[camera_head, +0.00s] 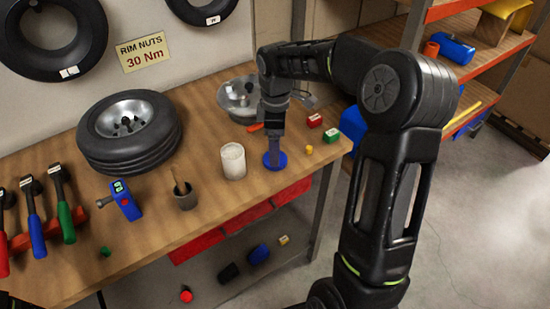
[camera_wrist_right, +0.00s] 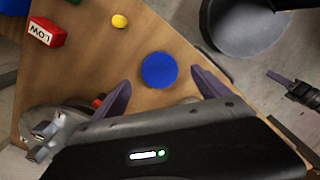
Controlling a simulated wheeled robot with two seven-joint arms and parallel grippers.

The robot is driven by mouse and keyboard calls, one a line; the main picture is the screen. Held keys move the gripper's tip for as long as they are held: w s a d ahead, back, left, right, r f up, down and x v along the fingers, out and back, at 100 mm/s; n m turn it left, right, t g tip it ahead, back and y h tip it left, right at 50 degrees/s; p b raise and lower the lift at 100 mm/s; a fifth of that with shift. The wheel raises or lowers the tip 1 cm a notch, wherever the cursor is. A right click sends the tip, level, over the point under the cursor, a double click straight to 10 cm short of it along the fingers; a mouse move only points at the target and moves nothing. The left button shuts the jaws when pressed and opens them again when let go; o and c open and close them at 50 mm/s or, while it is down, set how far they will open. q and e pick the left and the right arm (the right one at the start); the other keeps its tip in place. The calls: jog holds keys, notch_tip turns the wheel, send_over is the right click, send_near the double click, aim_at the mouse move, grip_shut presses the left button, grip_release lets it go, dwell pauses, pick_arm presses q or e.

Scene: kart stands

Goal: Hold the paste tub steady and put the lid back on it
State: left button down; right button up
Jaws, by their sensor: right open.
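The white paste tub (camera_head: 233,161) stands upright and uncovered on the bench, and its pale contents show at the top. The round blue lid (camera_head: 278,164) lies flat on the bench to the right of the tub; it also shows in the right wrist view (camera_wrist_right: 159,70). My right gripper (camera_head: 273,150) points down just above the lid. In the right wrist view its fingers (camera_wrist_right: 160,80) are open, with the lid between them and nothing held. What looks like my left gripper (camera_wrist_right: 281,79) shows at the right edge of that view, its jaws unclear.
A cup with a brush (camera_head: 185,196) stands left of the tub. Behind the right gripper is a metal bowl (camera_head: 238,96). Red (camera_head: 315,120) and green (camera_head: 331,135) blocks and a small yellow piece (camera_head: 309,149) sit right of the lid, near the bench's right edge.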

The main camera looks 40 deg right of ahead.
jog(key=shift+w+f+p, duration=0.1)
jog(key=shift+f+p, duration=0.45)
jog(key=shift+f, duration=1.8)
jog(key=shift+c, duration=0.3)
jog(key=c, duration=1.4)
